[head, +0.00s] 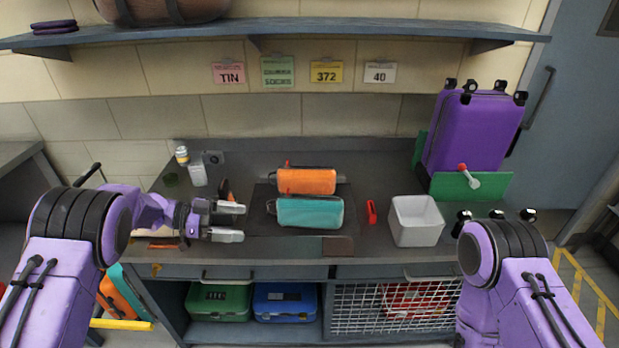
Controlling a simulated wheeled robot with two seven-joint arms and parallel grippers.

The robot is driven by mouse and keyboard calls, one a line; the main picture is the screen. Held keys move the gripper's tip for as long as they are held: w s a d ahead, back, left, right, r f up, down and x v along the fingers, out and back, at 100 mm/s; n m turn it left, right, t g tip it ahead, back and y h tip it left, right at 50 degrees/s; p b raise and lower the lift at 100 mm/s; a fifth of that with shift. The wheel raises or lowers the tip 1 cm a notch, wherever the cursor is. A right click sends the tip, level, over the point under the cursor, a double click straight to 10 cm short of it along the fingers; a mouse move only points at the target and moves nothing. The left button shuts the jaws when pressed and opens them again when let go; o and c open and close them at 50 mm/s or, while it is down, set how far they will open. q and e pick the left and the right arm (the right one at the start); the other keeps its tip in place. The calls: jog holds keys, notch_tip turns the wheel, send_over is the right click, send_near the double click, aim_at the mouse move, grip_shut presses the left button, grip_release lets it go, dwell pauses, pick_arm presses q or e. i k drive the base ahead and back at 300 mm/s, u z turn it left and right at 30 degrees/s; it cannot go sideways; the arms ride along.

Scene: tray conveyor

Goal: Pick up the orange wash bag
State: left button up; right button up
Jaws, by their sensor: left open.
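The orange wash bag (306,181) lies on its side on a dark mat (262,205) in the middle of the counter. A similar teal bag (309,212) lies right in front of it and hides its lower front edge. My left gripper (240,222) is open and empty, to the left of both bags, with its fingers pointing right. It is nearer the teal bag's row than the orange bag and touches neither. My right arm shows at the lower right, but its gripper does not show.
A white bin (416,220) and a small red item (371,212) stand right of the bags. A jar (182,154) and a pale container (198,174) stand at the back left. A purple suitcase (474,132) is at the right. A shelf (300,27) hangs above.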

aim_at(300, 181)
jog(key=i, duration=1.05)
